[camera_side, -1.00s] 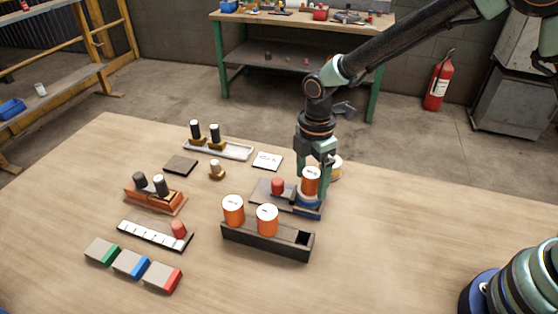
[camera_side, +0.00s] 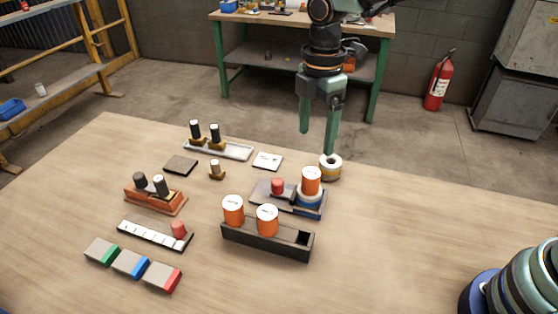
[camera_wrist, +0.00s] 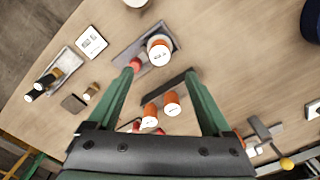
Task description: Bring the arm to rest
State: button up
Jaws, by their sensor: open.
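My gripper (camera_side: 317,143) is open and empty. In the side view it hangs above the back of the table, fingers pointing down, clear of the objects under it. In the wrist view my gripper (camera_wrist: 160,95) shows its two green fingers spread apart. An orange cylinder with a white top (camera_side: 311,181) stands upright on the blue round part of a grey tray (camera_side: 268,200). The cylinder (camera_wrist: 160,50) also shows in the wrist view, beyond the fingertips.
A black holder (camera_side: 265,245) bears two orange cylinders and has an open square slot at right. A white roll (camera_side: 330,167) stands behind the tray. A red cylinder (camera_side: 278,186) is on the tray. Several holders and coloured blocks fill the left. The table's right is largely bare.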

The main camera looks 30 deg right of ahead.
jog(key=s+d+r+m+t, duration=0.2)
jog(key=s+d+r+m, duration=0.1)
jog(key=s+d+m, duration=0.3)
jog(key=s+d+r+m+t, duration=0.3)
jog(key=s+d+m, duration=0.3)
jog(key=d+m, duration=0.4)
jog(key=shift+s+d+r+m+t, duration=0.15)
jog(key=shift+d+r+m+t, duration=0.35)
jog(key=shift+m, duration=0.9)
jog(key=shift+a+r, duration=0.15)
